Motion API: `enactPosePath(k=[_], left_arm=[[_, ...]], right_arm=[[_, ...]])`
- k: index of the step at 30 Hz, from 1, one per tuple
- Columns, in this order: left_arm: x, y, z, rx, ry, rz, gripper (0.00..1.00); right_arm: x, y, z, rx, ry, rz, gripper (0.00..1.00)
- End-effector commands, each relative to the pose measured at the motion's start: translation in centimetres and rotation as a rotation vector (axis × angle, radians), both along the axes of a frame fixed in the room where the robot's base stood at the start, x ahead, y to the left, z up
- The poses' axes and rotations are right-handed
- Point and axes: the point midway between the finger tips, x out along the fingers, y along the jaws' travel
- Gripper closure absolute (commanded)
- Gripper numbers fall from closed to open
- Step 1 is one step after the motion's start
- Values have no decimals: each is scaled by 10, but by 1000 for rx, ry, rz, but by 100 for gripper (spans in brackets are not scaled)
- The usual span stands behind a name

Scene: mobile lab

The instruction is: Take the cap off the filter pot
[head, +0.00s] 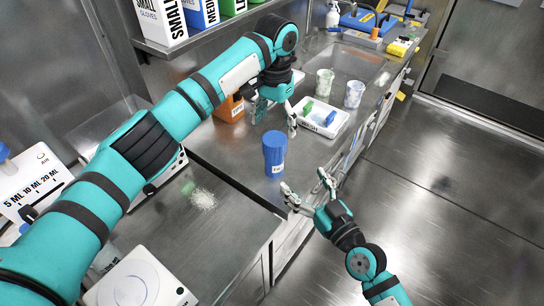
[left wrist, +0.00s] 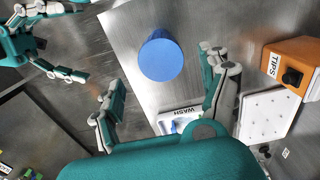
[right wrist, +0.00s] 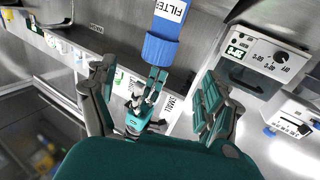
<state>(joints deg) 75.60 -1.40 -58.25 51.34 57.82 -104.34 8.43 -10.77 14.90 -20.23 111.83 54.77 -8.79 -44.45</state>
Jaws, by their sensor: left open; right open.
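The filter pot (head: 277,166) stands upright on the metal counter near its front edge, with its blue cap (head: 275,140) on top. In the left wrist view the round blue cap (left wrist: 161,56) is seen from above, ahead of the open fingers. In the right wrist view the pot's FILTER label (right wrist: 171,9) and cap (right wrist: 160,50) appear inverted. My left gripper (head: 272,126) is open, just behind and above the cap, apart from it. My right gripper (head: 305,181) is open and empty, at the front right of the pot, its fingers pointing towards it.
A white WASH tray (head: 341,122) with a green and a blue item lies behind the pot. Two patterned cups (head: 324,83) (head: 354,94) stand farther back by the sink. An orange TIPS box (head: 230,109) is at left.

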Motion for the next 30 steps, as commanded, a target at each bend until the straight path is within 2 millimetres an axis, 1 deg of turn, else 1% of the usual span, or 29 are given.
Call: enactPosePath(k=[1,6,18,24,30], left_arm=[[0,0,0,0,0,0,21],[0,0,0,-1,-1,1,21],[0,0,0,-1,0,1,21],[0,0,0,-1,-1,1,21],[0,0,0,-1,-1,1,21]], right_arm=[[10,6,2,5,-1,-1,17],[40,23,2,4,-2,-1,17],[105,62,2,2,-1,0,17],[124,73,1,1,1,1,17],[129,76,0,0,0,1,17]])
